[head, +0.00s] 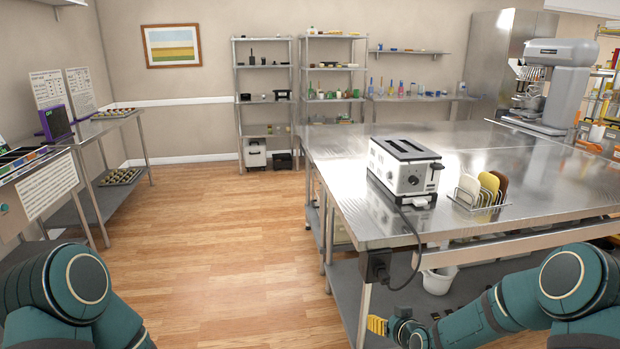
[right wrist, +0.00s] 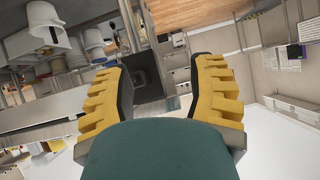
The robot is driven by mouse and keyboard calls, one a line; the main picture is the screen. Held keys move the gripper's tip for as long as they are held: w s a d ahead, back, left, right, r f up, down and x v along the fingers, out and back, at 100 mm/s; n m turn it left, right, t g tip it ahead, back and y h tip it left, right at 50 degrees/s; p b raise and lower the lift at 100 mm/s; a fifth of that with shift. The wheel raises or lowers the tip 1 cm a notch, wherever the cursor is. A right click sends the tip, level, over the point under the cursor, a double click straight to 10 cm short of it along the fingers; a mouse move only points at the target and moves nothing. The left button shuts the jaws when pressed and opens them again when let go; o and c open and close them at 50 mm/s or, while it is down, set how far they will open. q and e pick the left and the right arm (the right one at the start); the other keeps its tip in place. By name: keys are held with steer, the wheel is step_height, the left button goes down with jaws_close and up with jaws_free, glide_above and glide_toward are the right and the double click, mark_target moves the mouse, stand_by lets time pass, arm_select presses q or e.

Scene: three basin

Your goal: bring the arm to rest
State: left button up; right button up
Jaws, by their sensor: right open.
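My right arm comes in at the bottom right of the head view. Its right gripper (head: 377,325) shows yellow fingers low beside the front left corner of the steel table, below the tabletop. In the right wrist view the same gripper (right wrist: 160,90) has its two yellow fingers spread apart with nothing between them. My left arm shows only as a teal joint at the bottom left of the head view. The left gripper is out of the frame.
The steel table (head: 470,150) bears a toaster (head: 405,168), a rack (head: 478,203) of coloured slices and a stand mixer (head: 560,85). A power outlet box (head: 377,267) hangs at its corner, near the right gripper. A white bucket (head: 438,281) sits below. Wooden floor (head: 220,240) lies clear.

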steer(key=s+a+f+g, duration=0.3)
steer(key=s+a, duration=0.1)
steer(key=s, duration=0.5)
steer(key=s+a+f+m+g, duration=0.1)
steer(key=s+a+f+g, duration=0.2)
steer(key=s, duration=0.6)
steer(key=s+a+f+m+g+y, duration=0.1)
steer(key=s+a+f+g, duration=0.2)
steer(key=s+a, duration=0.3)
steer(key=s+f, duration=0.1)
steer(key=s, duration=0.3)
